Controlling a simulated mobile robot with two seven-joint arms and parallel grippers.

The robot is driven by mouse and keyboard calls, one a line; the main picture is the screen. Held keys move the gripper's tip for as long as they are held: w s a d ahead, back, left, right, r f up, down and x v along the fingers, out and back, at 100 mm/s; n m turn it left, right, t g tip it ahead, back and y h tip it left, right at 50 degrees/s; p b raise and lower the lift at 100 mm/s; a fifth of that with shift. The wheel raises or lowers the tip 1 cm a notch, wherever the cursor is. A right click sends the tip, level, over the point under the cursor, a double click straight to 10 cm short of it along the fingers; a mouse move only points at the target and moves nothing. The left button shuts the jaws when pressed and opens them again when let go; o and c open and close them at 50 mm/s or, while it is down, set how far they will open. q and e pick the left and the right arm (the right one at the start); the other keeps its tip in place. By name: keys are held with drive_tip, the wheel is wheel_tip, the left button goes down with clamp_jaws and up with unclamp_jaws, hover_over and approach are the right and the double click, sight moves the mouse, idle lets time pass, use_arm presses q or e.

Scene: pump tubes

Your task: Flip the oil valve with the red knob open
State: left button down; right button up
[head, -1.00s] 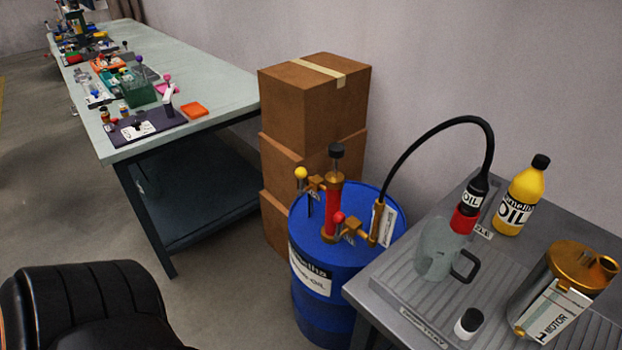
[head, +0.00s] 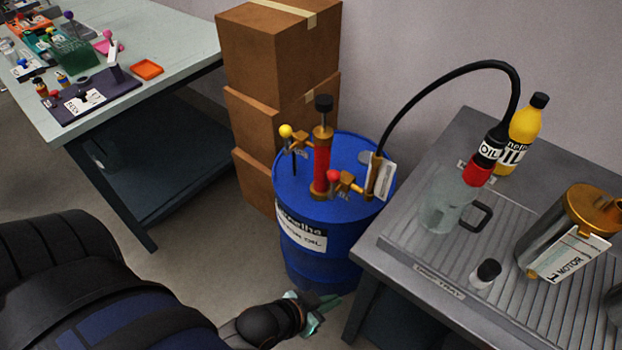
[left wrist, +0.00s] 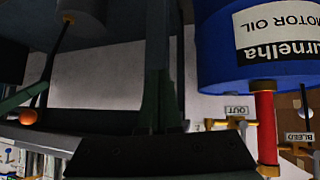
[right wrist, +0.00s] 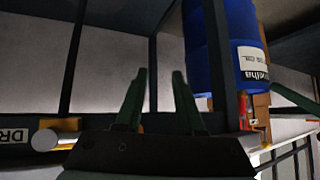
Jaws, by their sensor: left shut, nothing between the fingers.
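The red knob (head: 333,176) sits on a brass valve (head: 350,184) beside the red pump column (head: 321,165), on top of the blue oil drum (head: 320,262) in the head view. My left gripper (head: 322,308) is low in front of the drum, below the knob and apart from it. It is shut and empty. In the left wrist view the drum appears upside down at right, with the pump column (left wrist: 265,125) and a brass fitting tagged OUT (left wrist: 236,122). My right gripper (right wrist: 160,78) shows only in its wrist view, with fingers apart and nothing between them.
A second valve with a yellow knob (head: 285,131) is left of the column. A black hose (head: 430,88) arcs to a jug (head: 440,205) on the grey tray table (head: 385,262) at right. Cardboard boxes (head: 277,60) stand behind the drum. A workbench (head: 185,60) is at left.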

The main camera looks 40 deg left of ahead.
use_arm(q)
drive_tip(key=w+a+m+t+b, duration=0.2)
drive_tip(key=w+a+m+t, duration=0.15)
drive_tip(key=a, duration=0.35)
drive_tip(key=w+a+m+t+b, duration=0.1)
drive_tip(key=w+a+m+t, duration=0.25)
drive_tip(key=a, duration=0.45)
drive_tip(key=s+a+r+m+h+b, duration=0.1)
drive_tip(key=a+r+m+h+b, duration=0.1)
drive_tip(key=a+r+m+h, duration=0.7)
drive_tip(key=m, duration=0.3)
drive_tip(key=shift+s+a+r+m+b, duration=0.15)
drive_tip(key=shift+r+m+b, duration=0.05)
drive_tip(key=shift+m+b, duration=0.2)
